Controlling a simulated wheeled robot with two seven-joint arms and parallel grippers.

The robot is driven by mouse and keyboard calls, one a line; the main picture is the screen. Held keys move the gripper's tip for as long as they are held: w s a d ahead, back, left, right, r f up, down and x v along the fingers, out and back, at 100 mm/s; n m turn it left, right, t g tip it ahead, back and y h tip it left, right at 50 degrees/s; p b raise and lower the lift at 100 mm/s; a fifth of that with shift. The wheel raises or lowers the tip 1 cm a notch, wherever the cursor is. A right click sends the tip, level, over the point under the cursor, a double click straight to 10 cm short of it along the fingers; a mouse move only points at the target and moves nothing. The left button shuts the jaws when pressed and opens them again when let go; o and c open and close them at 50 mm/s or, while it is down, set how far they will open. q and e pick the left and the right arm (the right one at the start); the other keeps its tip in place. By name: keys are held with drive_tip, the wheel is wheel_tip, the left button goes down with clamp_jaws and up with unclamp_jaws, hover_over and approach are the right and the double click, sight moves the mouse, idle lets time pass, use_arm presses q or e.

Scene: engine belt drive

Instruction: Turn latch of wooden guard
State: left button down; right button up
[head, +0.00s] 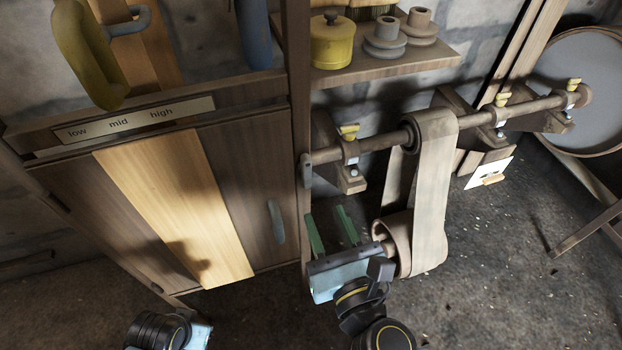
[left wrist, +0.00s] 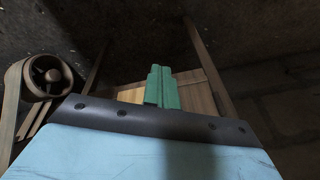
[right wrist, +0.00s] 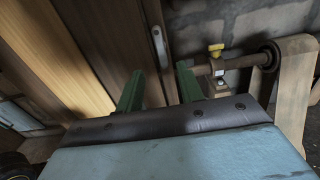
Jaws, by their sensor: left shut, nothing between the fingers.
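The wooden guard (head: 118,190) is a brown panel with a pale board down its middle, on the left in the head view.
A wide belt (head: 432,190) hangs from a horizontal shaft (head: 467,113) close to the right of my right gripper. A shelf (head: 390,66) above holds a yellow pot (head: 333,43) and grey pulleys. A low-mid-high label (head: 133,120) is above the guard. Floor at the lower right is clear.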

sight(308, 176)
drive_tip(key=x, duration=0.7)
drive_tip(key=shift+w+a+f+b, duration=0.1)
drive_tip(key=shift+w+b, duration=0.25)
drive_tip(key=shift+w+a, duration=0.15)
drive_tip(key=shift+w, duration=0.45)
use_arm(q)
drive_tip(key=shift+d+r, duration=0.45)
drive_tip(key=shift+r, duration=0.4)
use_arm(e)
drive_tip(key=shift+c, duration=0.5)
use_arm(q)
drive_tip(key=shift+w+r, duration=0.1)
drive_tip(key=shift+w, duration=0.15)
use_arm(e)
clamp_jaws()
